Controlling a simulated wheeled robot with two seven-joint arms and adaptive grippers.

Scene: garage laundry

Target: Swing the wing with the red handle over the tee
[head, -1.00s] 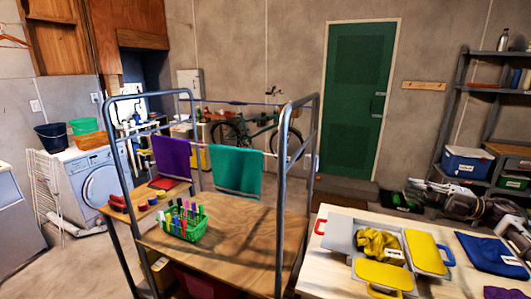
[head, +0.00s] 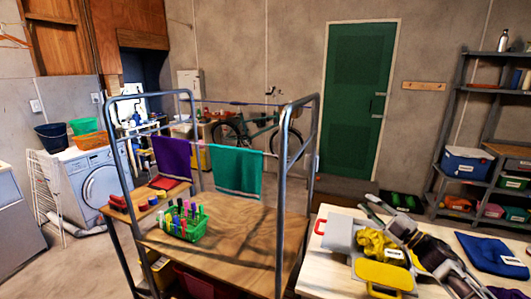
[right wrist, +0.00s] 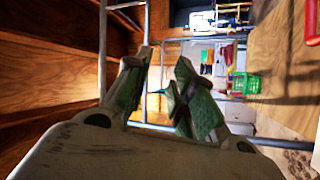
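The folding board (head: 342,232) lies on the light table at the lower right of the head view. Its grey left wing has the red handle (head: 319,227) at its outer left edge. A crumpled yellow tee (head: 376,243) lies on the middle of the board, and a yellow flap (head: 384,275) is at the front. My right gripper (head: 370,206) is above the far side of the board, right of the red handle and apart from it. In the right wrist view its fingers (right wrist: 165,62) are parted and hold nothing visible. My arm hides much of the right wing. My left gripper is out of view.
A tube-framed cart (head: 235,245) stands left of the table, with a green basket (head: 184,227) of markers and hanging purple and teal cloths (head: 236,171). Its upright is close to the table's left edge. A folded blue cloth (head: 490,254) lies at the table's right.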

